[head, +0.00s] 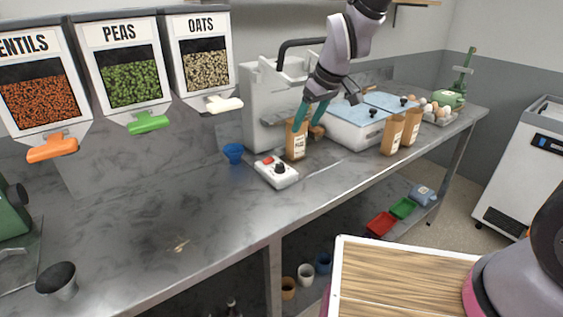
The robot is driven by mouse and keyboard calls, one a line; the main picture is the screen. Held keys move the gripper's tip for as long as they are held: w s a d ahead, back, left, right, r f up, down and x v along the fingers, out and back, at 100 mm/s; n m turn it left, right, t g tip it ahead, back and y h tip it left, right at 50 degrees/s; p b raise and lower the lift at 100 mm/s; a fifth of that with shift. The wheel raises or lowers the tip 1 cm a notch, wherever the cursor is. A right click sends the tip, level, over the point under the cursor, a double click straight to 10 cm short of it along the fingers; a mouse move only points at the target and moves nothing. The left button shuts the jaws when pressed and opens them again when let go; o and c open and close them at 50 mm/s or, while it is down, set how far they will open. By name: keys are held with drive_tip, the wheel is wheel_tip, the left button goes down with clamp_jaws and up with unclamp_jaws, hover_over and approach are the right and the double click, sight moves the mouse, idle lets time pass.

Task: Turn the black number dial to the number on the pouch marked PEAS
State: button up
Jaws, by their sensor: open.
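A white control box (279,177) lies on the steel counter, with a red button and a black number dial (280,168) on top. The dial's numbers are too small to read. A brown kraft pouch (296,141) with a pale label stands upright just behind the box; its print is too small to read surely. My gripper (309,116) points down with teal fingers apart, right at the top of this pouch. I cannot tell whether a finger touches it. Two more kraft pouches (392,136) (411,127) stand farther right, their labels unreadable.
A PEAS dispenser (119,38) hangs on the wall between lentils and OATS dispensers. A blue cup (233,152) stands left of the box, a white machine (262,100) behind it. A lidded white container (355,131) is to the right. The counter's front left is mostly clear.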

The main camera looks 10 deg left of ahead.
drive_tip(key=n, duration=0.1)
approach(280, 164)
drive_tip(key=x, duration=0.8)
drive_tip(key=shift+w+a+f, duration=0.1)
drive_tip(key=shift+a+f, duration=0.05)
drive_tip(key=shift+f, duration=0.2)
clamp_jaws()
